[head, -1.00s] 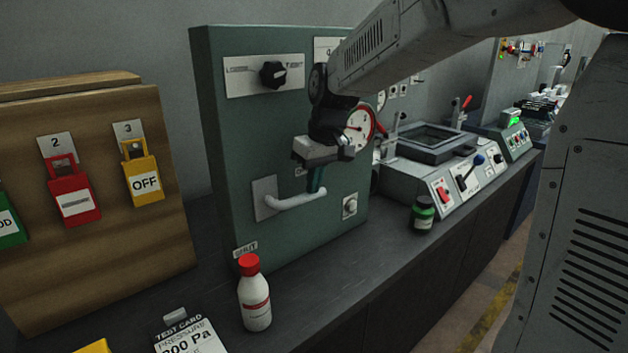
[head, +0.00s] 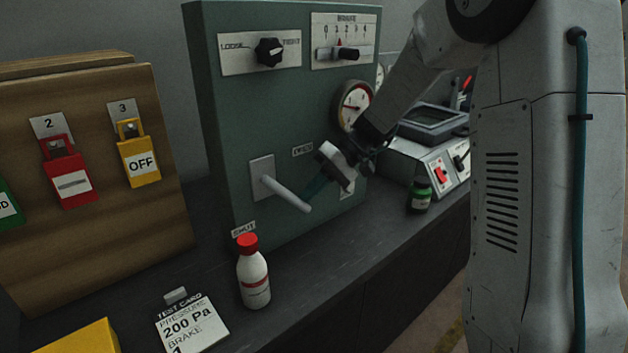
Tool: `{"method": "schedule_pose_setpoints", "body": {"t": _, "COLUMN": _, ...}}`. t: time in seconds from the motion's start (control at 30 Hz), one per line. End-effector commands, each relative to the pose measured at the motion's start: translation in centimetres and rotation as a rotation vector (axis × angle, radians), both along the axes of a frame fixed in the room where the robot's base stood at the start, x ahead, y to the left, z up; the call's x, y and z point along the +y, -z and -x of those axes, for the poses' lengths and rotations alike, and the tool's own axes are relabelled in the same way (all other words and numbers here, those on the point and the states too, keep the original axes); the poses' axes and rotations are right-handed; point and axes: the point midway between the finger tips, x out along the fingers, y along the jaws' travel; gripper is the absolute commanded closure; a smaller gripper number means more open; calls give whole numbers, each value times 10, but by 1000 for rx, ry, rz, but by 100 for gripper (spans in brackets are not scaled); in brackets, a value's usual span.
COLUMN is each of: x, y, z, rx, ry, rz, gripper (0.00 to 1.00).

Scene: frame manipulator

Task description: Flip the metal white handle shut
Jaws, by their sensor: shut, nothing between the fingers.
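The white handle (head: 285,193) is mounted on a pale plate (head: 258,167) low on the green panel. Its bar sticks out from the panel, toward the lower right in the picture. A label that seems to read "SHUT" (head: 243,229) is below and left of it.
The green panel also carries a black knob (head: 269,51), a brake slider (head: 343,54) and a gauge (head: 353,105). A red-capped white bottle (head: 254,279) and a test card (head: 190,323) stand in front. A dark green jar (head: 419,195) is to the right.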

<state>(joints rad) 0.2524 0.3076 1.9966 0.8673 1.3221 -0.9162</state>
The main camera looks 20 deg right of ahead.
Motion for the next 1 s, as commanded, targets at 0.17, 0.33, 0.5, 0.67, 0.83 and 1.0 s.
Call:
{"method": "schedule_pose_setpoints", "body": {"t": 0.17, "x": 8, "y": 17, "z": 3, "rx": 59, "ry": 0, "rz": -161, "gripper": 100}}
{"method": "schedule_pose_setpoints", "body": {"t": 0.33, "x": 17, "y": 28, "z": 6, "rx": 107, "ry": 0, "rz": -312, "gripper": 100}}
{"method": "schedule_pose_setpoints", "body": {"t": 0.5, "x": 27, "y": 37, "z": 9, "rx": 152, "ry": -1, "rz": -451, "gripper": 100}}
{"method": "schedule_pose_setpoints", "body": {"t": 0.67, "x": 35, "y": 41, "z": 12, "rx": 151, "ry": -3, "rz": -461, "gripper": 100}}
{"method": "schedule_pose_setpoints", "body": {"t": 0.83, "x": 42, "y": 45, "z": 14, "rx": 152, "ry": -3, "rz": -460, "gripper": 100}}
{"method": "schedule_pose_setpoints", "body": {"t": 1.0, "x": 46, "y": 48, "z": 16, "rx": 152, "ry": -4, "rz": -458, "gripper": 100}}
